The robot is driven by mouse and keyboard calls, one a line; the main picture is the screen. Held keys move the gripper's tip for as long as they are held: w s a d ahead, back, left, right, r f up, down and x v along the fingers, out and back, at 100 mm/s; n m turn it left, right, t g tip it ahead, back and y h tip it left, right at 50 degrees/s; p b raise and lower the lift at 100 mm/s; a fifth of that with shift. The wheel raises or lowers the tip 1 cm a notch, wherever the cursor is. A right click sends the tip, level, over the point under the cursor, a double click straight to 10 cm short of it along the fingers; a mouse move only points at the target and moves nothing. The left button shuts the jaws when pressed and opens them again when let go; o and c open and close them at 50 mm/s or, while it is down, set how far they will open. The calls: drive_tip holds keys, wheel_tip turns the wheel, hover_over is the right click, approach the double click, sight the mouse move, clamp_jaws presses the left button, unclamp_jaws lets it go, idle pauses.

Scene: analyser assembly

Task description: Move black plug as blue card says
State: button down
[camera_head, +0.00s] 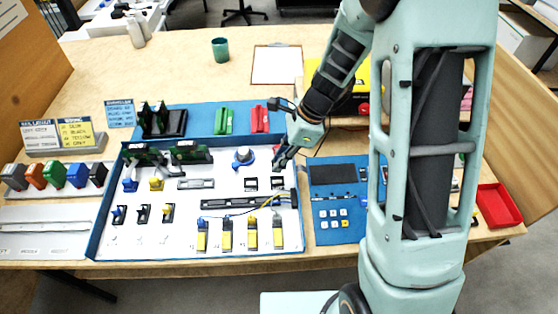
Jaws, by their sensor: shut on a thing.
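My gripper (280,163) hangs over the right part of the white panel (225,190), just right of the round blue-and-grey knob (243,157). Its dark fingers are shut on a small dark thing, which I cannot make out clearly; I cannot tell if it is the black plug. Two small black-framed sockets, a left one (250,184) and a right one (278,184), lie below the gripper. The blue card (120,112) stands at the back left; its writing is too small to read. A black block (98,174) ends a row of coloured blocks at the far left.
Green modules (190,152) and a black holder (163,121) stand up from the panel and its blue back strip. Yellow-marked parts (227,234) line the front. A blue keypad unit (335,200) is to the right, beside my arm. A red tray (499,205) is farther right.

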drive_tip(key=shift+f, duration=0.1)
drive_tip(key=shift+f+b, duration=1.15)
drive_tip(key=shift+f, duration=0.2)
drive_tip(key=shift+f, duration=0.2)
idle(0.4)
drive_tip(key=shift+f+b, duration=0.35)
drive_tip(key=shift+f, duration=0.15)
drive_tip(key=shift+f+b, duration=0.3)
drive_tip(key=shift+f, duration=0.15)
idle(0.5)
drive_tip(key=c, duration=1.9)
unclamp_jaws()
drive_tip(key=shift+o, duration=0.7)
